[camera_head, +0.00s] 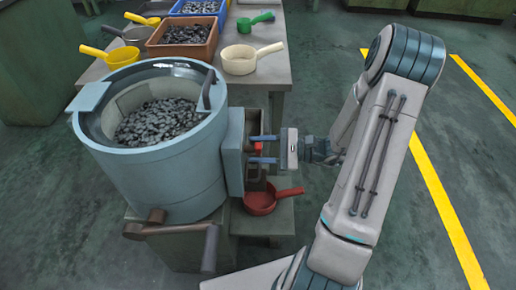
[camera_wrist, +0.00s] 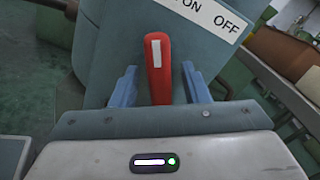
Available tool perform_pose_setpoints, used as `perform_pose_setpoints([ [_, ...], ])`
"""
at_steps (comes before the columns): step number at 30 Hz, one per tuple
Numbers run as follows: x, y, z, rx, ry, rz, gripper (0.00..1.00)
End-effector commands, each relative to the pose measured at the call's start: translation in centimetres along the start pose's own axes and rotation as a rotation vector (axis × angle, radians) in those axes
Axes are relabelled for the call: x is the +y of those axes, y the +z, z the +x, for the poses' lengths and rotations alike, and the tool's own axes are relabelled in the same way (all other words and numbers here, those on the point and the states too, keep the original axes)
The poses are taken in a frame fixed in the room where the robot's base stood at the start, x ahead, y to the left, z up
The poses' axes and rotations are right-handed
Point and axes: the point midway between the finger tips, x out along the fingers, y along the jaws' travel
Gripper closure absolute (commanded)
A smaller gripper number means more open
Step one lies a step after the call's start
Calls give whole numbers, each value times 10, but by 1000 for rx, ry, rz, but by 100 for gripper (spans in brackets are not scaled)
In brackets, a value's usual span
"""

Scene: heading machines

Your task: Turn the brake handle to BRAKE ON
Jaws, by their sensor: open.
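The red brake handle (camera_wrist: 157,68), with a white stripe, points up in the wrist view on the blue-grey box. A white label (camera_wrist: 208,14) reading ON and OFF sits above it; its left part is cut off. The handle's top is nearer the ON word. My gripper (camera_wrist: 159,86) is open, with one blue finger on each side of the handle and gaps on both sides. In the head view my gripper (camera_head: 263,149) reaches left to the box (camera_head: 233,152) on the drum's side. Only a small red part of the handle (camera_head: 258,147) shows between the fingers.
The large drum (camera_head: 160,165) holds dark metal parts. A red scoop (camera_head: 262,203) lies just below my gripper. A table (camera_head: 275,72) behind holds crates and scoops, including a cream one (camera_head: 240,62). A crank (camera_head: 165,232) sticks out at the drum's front. Floor to the right is clear.

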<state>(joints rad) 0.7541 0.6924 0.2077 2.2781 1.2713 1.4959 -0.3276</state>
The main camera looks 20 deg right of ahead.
Motion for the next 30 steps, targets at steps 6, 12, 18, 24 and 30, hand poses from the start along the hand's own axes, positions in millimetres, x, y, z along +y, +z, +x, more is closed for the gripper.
perform_pose_setpoints([
  [6,-1,0,-35,5,-5,0,58],
  [12,-1,0,-82,4,-4,0,58],
  [18,0,0,-118,2,-2,0,58],
  [24,0,0,-134,0,0,1,58],
  [30,0,0,-136,0,0,1,58],
])
